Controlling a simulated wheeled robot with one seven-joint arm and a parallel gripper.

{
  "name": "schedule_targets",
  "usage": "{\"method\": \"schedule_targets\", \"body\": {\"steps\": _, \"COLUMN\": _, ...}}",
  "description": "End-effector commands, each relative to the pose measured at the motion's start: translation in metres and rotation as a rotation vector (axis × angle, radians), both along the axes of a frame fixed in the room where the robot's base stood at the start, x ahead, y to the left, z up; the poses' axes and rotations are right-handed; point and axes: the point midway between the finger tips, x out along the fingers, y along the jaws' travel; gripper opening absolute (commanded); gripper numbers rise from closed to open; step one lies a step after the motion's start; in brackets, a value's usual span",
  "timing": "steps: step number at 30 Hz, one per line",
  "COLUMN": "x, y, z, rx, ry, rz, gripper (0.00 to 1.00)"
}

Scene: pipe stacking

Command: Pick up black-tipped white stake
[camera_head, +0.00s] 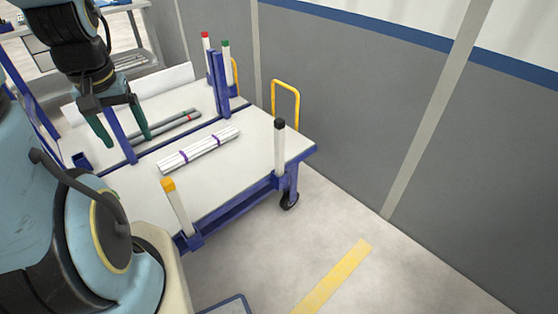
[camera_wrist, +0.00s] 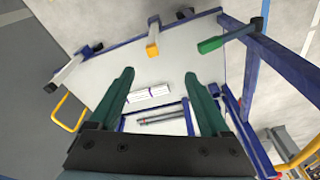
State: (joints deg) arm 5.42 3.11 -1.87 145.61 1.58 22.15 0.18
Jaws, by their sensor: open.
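The black-tipped white stake (camera_head: 280,150) stands upright at the right corner of the cart, in a blue holder. In the wrist view, a white stake with a dark end (camera_wrist: 69,68) is at the upper left and looks like the same one. My gripper (camera_head: 128,141) is above the left part of the cart, well apart from the stake. Its two green fingers (camera_wrist: 158,76) are spread open with nothing between them.
The blue-framed cart (camera_head: 220,195) carries a bundle of white pipes (camera_head: 198,150) and several grey pipes (camera_head: 165,128). An orange-tipped stake (camera_head: 177,208), a green-tipped stake (camera_head: 226,68), blue posts (camera_head: 217,80) and a yellow handle (camera_head: 286,84) rise from it. A wall stands behind.

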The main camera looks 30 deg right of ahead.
Motion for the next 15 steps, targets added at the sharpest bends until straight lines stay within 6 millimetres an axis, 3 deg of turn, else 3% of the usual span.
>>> {"method": "schedule_targets", "body": {"steps": 1, "x": 0.011, "y": -0.005, "z": -0.026, "rx": 0.009, "ry": -0.011, "rz": -0.047, "gripper": 0.74}}
{"method": "schedule_targets", "body": {"steps": 5, "x": 0.055, "y": -0.034, "z": -0.089, "rx": 0.017, "ry": -0.08, "rz": -0.242, "gripper": 0.72}}
{"method": "schedule_targets", "body": {"steps": 8, "x": 0.089, "y": -0.073, "z": -0.143, "rx": -0.015, "ry": -0.152, "rz": -0.42, "gripper": 0.72}}
{"method": "schedule_targets", "body": {"steps": 12, "x": 0.124, "y": -0.141, "z": -0.211, "rx": -0.119, "ry": -0.269, "rz": -0.648, "gripper": 0.72}}
{"method": "schedule_targets", "body": {"steps": 15, "x": 0.14, "y": -0.195, "z": -0.254, "rx": -0.228, "ry": -0.364, "rz": -0.787, "gripper": 0.72}}
